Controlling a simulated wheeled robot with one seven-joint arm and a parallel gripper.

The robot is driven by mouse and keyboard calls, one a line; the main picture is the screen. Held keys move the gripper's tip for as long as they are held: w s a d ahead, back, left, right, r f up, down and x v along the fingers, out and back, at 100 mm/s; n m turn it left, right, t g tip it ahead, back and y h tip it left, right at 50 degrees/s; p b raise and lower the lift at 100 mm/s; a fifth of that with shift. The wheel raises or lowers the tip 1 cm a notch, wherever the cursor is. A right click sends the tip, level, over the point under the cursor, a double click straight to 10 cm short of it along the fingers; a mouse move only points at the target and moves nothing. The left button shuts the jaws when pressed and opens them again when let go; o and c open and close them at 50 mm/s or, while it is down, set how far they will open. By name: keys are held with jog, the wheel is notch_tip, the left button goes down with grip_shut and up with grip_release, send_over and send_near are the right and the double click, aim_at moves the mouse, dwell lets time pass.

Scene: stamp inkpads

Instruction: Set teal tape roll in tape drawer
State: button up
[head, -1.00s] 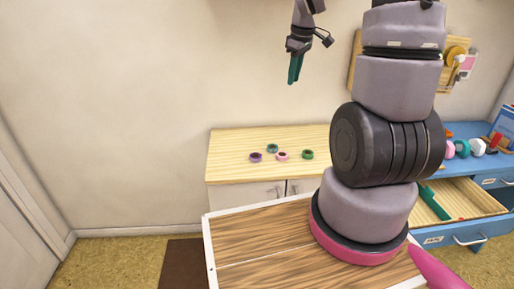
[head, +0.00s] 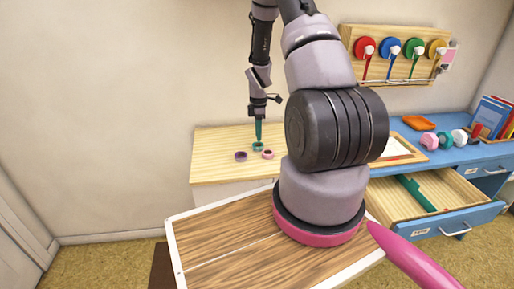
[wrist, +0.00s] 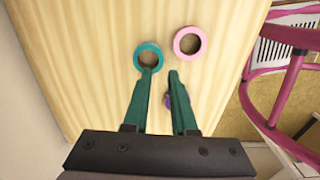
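The teal tape roll (head: 258,147) lies flat on the pale wooden top, and it also shows in the wrist view (wrist: 138,48). My gripper (head: 259,138) points down above it. In the wrist view my gripper (wrist: 160,71) has its two green fingers apart with nothing between the tips. The left fingertip overlaps the teal roll's near edge; I cannot tell whether it touches. The right fingertip lies between the teal roll and the pink roll (wrist: 176,38). An open drawer (head: 452,190) of the blue desk stands at the right; its label is unreadable.
A purple roll (head: 240,157) lies on the wooden top (head: 215,170), partly behind a finger in the wrist view. A green strip (head: 416,194) lies in the drawer. Several rolls stand on the blue desk (head: 475,155). My arm blocks the middle of the head view.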

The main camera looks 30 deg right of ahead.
aim_at(259, 144)
jog(key=shift+s+f, duration=0.15)
jog(key=shift+f, duration=2.65)
grip_shut()
